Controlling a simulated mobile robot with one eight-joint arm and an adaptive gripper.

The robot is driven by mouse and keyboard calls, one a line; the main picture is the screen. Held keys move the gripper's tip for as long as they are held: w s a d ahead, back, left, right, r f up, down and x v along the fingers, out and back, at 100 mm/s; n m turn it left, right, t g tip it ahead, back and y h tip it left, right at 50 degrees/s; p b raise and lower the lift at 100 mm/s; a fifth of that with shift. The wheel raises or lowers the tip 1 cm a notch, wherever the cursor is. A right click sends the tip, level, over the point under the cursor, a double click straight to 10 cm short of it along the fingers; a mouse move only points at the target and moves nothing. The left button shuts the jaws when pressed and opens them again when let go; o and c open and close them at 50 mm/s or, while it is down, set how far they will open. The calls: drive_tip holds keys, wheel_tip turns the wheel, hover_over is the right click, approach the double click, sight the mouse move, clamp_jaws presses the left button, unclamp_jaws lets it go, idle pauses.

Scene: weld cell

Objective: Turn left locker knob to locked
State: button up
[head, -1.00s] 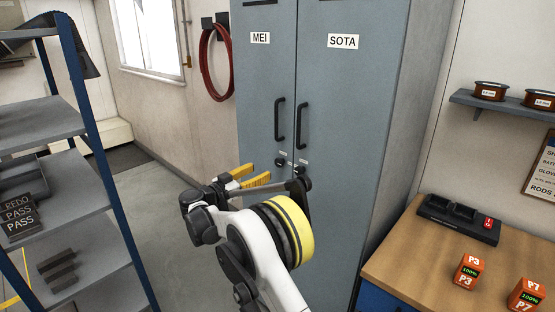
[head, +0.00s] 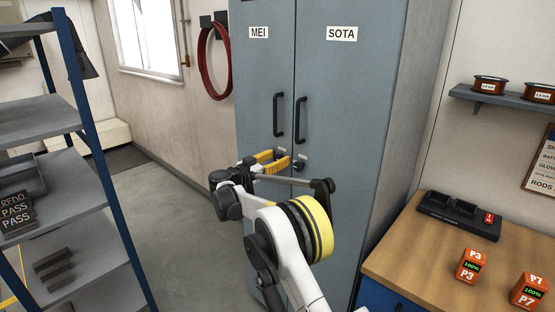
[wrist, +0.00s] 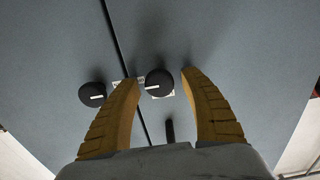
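The grey locker (head: 345,110) has a left door labelled MEI and a right door labelled SOTA. My gripper (head: 282,159) is at the left door below its handle, and it hides the left knob in the head view. The right knob (head: 299,166) shows just right of the fingertips. In the wrist view, which looks turned over, my gripper (wrist: 160,78) is open. The black left knob (wrist: 158,82) appears between the fingertips, closer to the picture's left finger; I cannot tell whether they touch. Its white mark lies nearly level. The right knob (wrist: 92,94) is outside the fingers.
Black door handles (head: 279,115) rise above the knobs. A shelf rack (head: 85,120) stands at the left. A wooden bench (head: 420,255) with a charger (head: 458,216) and orange batteries (head: 472,266) is at the right. The floor between rack and locker is clear.

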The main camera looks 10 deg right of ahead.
drive_tip(key=c, duration=1)
drive_tip(key=shift+o, duration=0.2)
drive_tip(key=shift+n, duration=0.4)
drive_tip(key=n, duration=0.4)
drive_tip(key=shift+p, duration=0.35)
drive_tip(key=n, duration=0.4)
drive_tip(key=shift+w+a+n, duration=0.1)
drive_tip(key=shift+n, duration=0.2)
clamp_jaws()
drive_tip(key=n, duration=0.4)
drive_tip(key=shift+f, duration=0.15)
drive_tip(key=shift+n+p, duration=0.3)
drive_tip(key=shift+n, duration=1.9)
drive_tip(key=o, duration=1.2)
unclamp_jaws()
